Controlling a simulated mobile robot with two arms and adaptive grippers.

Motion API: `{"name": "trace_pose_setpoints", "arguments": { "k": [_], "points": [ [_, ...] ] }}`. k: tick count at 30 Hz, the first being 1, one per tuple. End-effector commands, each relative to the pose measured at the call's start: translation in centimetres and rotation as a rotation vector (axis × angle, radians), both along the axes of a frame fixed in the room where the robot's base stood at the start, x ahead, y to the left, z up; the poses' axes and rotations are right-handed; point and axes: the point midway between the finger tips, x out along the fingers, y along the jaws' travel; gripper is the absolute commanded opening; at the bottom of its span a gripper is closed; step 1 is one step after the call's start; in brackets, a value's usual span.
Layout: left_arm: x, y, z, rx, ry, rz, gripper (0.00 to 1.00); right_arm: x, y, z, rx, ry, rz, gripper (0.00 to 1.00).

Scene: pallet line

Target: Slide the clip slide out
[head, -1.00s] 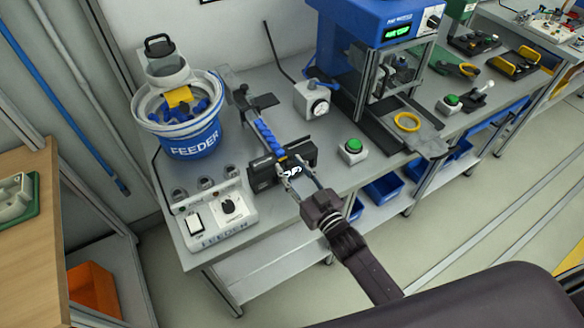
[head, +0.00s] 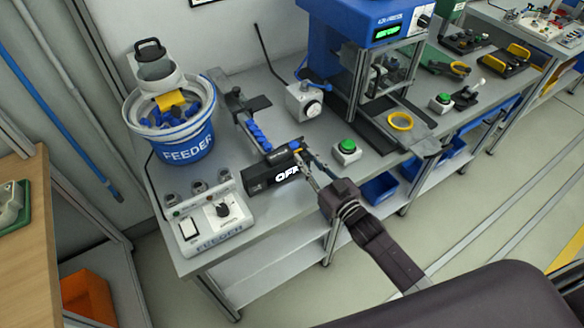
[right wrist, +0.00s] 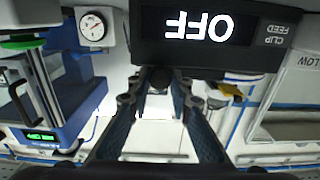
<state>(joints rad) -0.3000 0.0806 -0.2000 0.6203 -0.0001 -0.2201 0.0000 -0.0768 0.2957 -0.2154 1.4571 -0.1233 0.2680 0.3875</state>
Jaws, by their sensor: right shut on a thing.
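The clip feed box (head: 262,178) is a black unit at the bench's front edge, and its display reads OFF. Its lettering shows upside down in the right wrist view (right wrist: 150,45). A sloping track with a row of blue clips (head: 256,133) runs down to it. The clip slide (head: 296,149) is a dark piece at the box's right end with one blue clip on it, apart from the row. My right gripper (head: 306,164) is shut on the clip slide. In the right wrist view, a dark knob (right wrist: 159,77) sits between its fingertips. My left gripper is out of view.
The blue feeder bowl (head: 186,146) and its control box (head: 210,215) stand to the left. A green button (head: 347,146), a dial box (head: 304,100) and a blue press (head: 365,30) stand to the right. The aisle floor in front is clear.

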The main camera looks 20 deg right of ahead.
Motion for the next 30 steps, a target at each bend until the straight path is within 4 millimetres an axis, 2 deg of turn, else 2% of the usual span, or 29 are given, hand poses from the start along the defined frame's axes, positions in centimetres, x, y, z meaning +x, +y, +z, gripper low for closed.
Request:
{"name": "trace_pose_setpoints", "arguments": {
  "k": [3,11,12,17,26,30],
  "points": [
    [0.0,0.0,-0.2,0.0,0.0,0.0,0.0,0.3,-1.1,-0.1,-0.001,0.002,-0.002,0.0],
    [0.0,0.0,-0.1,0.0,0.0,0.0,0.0,0.3,-1.3,0.0,0.0,0.002,-0.004,0.0],
    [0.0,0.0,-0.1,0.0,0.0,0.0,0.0,0.3,-1.3,0.0,0.0,0.002,-0.005,0.2],
    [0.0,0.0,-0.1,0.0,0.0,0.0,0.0,0.3,-1.2,0.0,0.001,0.001,-0.004,0.36],
    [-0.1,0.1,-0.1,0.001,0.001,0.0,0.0,0.1,-1.1,-0.1,0.002,0.002,-0.001,0.36],
    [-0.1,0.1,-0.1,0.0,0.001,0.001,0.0,-1.1,-1.4,-0.1,0.001,0.003,-0.001,0.36]
  ]
}}
